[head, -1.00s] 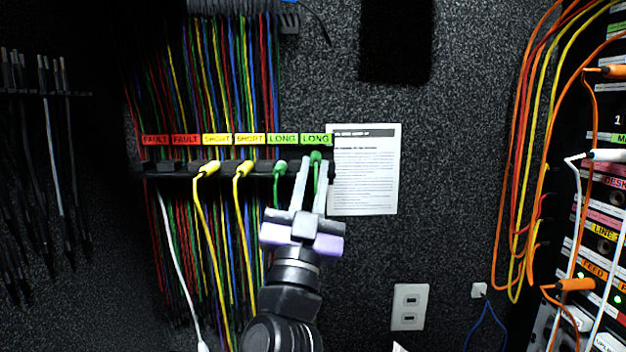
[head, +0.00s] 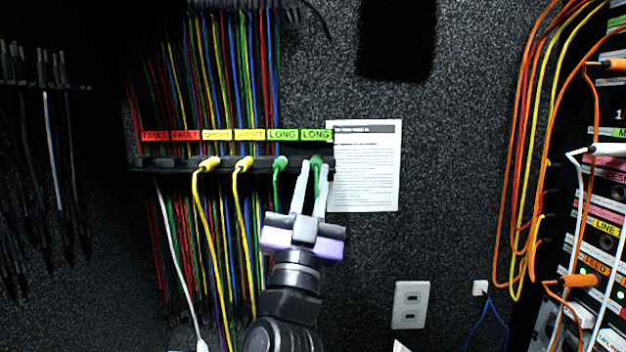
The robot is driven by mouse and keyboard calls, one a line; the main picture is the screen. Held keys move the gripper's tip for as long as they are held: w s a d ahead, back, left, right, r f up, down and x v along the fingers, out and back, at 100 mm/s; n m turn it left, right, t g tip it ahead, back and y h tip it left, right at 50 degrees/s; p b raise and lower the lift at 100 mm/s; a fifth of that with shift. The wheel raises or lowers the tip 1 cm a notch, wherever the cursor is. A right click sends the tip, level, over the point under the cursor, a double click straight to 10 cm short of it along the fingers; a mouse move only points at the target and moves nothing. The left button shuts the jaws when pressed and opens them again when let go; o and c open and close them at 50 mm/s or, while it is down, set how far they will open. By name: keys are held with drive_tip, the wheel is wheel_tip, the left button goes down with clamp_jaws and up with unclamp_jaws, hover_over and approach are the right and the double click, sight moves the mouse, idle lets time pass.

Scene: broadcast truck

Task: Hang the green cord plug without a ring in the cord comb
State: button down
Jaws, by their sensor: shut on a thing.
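The cord comb (head: 226,164) is a dark bar on the back wall. Labels above it read FAULT, SHORT and LONG in pairs. A green cord plug (head: 316,162) stands at the comb under the right LONG label (head: 316,135), with my gripper (head: 314,172) shut on it from below. The fingers hide part of this plug and its cord, and I cannot tell whether it has a ring or is seated in its slot. Another green plug (head: 280,163) hangs under the left LONG label. Its top looks paler.
Two yellow plugs (head: 209,163) hang under the SHORT labels. A white cord (head: 178,256) hangs at the left. A printed sheet (head: 367,167) is on the wall right of my gripper. An equipment rack (head: 605,230) with orange cords stands at the far right.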

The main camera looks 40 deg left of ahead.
drive_tip(key=shift+w+f, duration=0.1)
drive_tip(key=shift+f, duration=0.05)
idle(0.5)
drive_tip(key=shift+c, duration=1)
unclamp_jaws()
drive_tip(key=shift+a, duration=0.1)
drive_tip(key=shift+s+d+p, duration=0.2)
drive_tip(key=shift+s+p, duration=0.1)
drive_tip(key=shift+p, duration=0.05)
drive_tip(key=shift+s+d+p, duration=0.2)
drive_tip(key=shift+s+p, duration=0.1)
drive_tip(key=shift+s+d+p, duration=0.6)
drive_tip(key=shift+s+p, duration=0.05)
drive_tip(key=shift+p, duration=0.1)
